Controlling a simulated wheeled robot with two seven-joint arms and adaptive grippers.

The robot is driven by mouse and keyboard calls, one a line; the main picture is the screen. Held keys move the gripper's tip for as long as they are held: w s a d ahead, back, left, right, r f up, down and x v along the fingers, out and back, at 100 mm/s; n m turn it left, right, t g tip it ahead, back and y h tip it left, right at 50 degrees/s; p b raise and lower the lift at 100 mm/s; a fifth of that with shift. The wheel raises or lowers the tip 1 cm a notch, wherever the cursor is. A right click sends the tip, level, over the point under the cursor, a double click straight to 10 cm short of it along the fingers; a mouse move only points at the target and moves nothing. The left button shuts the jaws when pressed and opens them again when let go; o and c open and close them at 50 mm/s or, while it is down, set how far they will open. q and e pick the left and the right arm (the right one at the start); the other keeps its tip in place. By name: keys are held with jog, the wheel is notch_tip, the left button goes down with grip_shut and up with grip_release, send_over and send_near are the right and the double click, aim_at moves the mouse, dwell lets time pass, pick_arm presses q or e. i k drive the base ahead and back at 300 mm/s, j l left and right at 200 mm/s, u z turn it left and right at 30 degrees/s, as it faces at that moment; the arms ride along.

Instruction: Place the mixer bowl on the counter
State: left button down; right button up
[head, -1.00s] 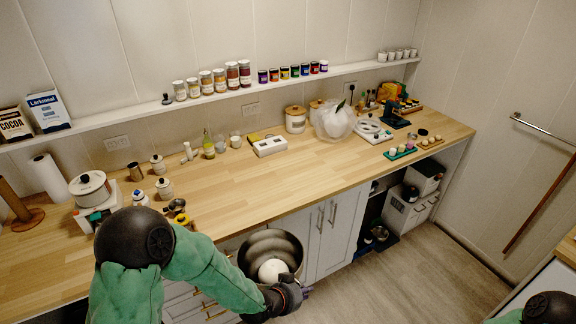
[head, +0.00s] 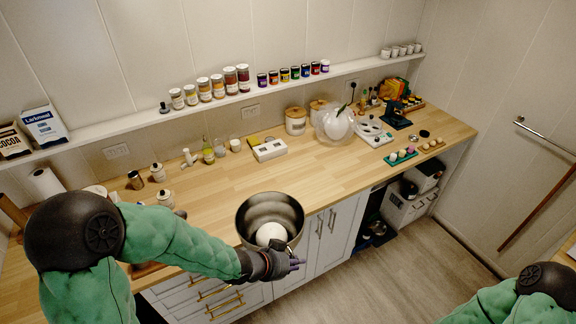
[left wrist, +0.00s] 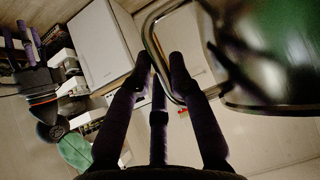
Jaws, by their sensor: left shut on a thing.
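The mixer bowl (head: 262,201) is a dark steel bowl with a white round thing (head: 269,231) inside. In the head view it overlaps the front edge of the wooden counter (head: 215,190); I cannot tell whether it touches the counter. My left gripper (head: 291,263) is at the bowl's near right side, shut on its handle. In the left wrist view, the bent metal handle (left wrist: 150,42) lies by the fingertips (left wrist: 160,65) and the bowl (left wrist: 275,90) fills the right side. My right gripper (left wrist: 29,42) shows small at the left there; its opening is unclear.
Jars (head: 158,172) stand at the counter's left. A white box (head: 269,150), a clear bag-like thing (head: 337,124) and a green tray of small items (head: 400,158) stand farther back and right. The counter's middle is bare. Cabinets (head: 330,232) are below the edge.

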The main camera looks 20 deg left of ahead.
aim_at(290, 178)
jog(key=i+j, duration=0.3)
jog(key=i, duration=0.2)
jog(key=i+j, duration=0.35)
jog(key=i, duration=0.15)
